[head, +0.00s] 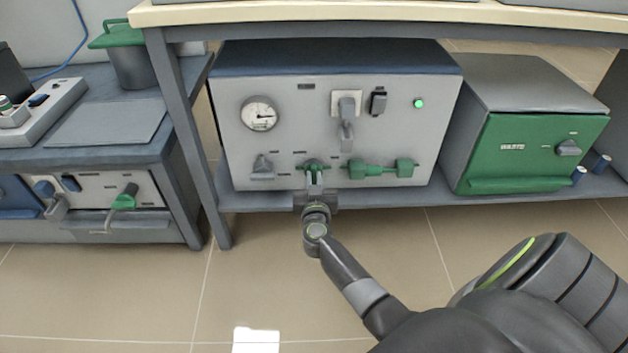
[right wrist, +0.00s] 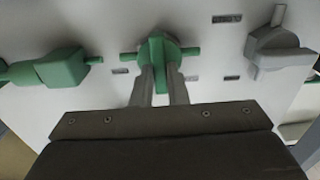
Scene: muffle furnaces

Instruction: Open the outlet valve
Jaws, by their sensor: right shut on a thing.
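A small green valve handle (head: 312,164) sits low in the middle of the light grey front panel of a cabinet (head: 290,130) under the bench. My right gripper (head: 315,180) reaches it from the front and is shut on it. In the right wrist view the two fingers hold the upright green grip of this handle (right wrist: 157,52), with a thin green bar across it. The label by the handle is too small to read, so I cannot tell from it whether this is the outlet valve. My left gripper is not in view.
A green fitting with two blocks (head: 380,168) is right of the handle; a grey knob (head: 262,168) is left. Above are a round gauge (head: 259,114), a grey lever (head: 347,122) and a lit green lamp (head: 419,103). A green-fronted waste box (head: 525,145) stands right.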

